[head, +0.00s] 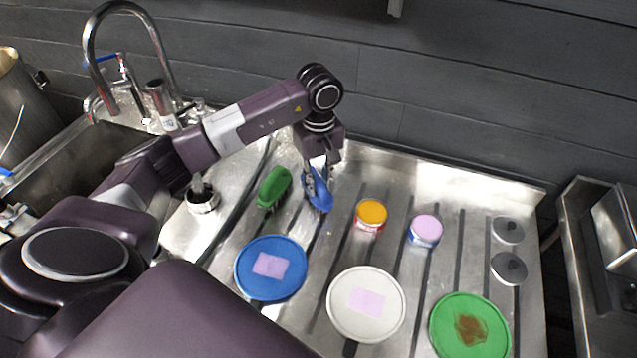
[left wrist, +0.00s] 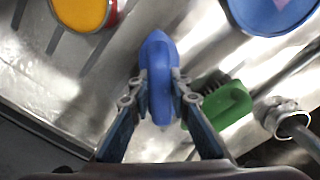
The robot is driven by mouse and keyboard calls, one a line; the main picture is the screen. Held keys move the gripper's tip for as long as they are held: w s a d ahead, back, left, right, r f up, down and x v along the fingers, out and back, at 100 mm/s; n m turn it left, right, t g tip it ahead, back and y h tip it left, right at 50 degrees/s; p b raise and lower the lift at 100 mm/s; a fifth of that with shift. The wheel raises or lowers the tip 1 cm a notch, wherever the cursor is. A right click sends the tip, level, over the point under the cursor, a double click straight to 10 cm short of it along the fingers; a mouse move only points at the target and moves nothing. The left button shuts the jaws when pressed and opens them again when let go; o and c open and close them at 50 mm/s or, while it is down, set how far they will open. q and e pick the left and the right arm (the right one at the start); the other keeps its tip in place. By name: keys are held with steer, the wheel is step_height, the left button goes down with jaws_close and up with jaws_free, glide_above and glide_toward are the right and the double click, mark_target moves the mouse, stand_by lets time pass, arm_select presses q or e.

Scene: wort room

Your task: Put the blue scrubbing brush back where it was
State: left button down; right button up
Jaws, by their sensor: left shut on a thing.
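The blue scrubbing brush (head: 318,188) is between the fingers of my left gripper (head: 317,180), over the steel drainboard beside the sink. In the left wrist view the blue brush (left wrist: 156,65) points away from the palm, with the left gripper's fingers (left wrist: 158,88) shut on its sides. I cannot tell whether the brush touches the drainboard. A green brush (head: 273,187) lies just left of it, and it also shows in the left wrist view (left wrist: 226,105). My right gripper is not in view.
On the drainboard (head: 450,185) are a blue lid (head: 270,285), a white lid (head: 340,318), a green lid (head: 445,325) with a brown stain, an orange-topped tin (head: 371,214), a pink-topped tin (head: 425,231) and two grey discs (head: 508,268). The sink (head: 60,165) and faucet are at left.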

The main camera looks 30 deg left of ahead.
arm_select(q)
steer(key=shift+f, duration=0.4)
steer(key=shift+f, duration=0.1)
steer(key=shift+f, duration=0.15)
steer(key=c, duration=1.8)
jaws_free()
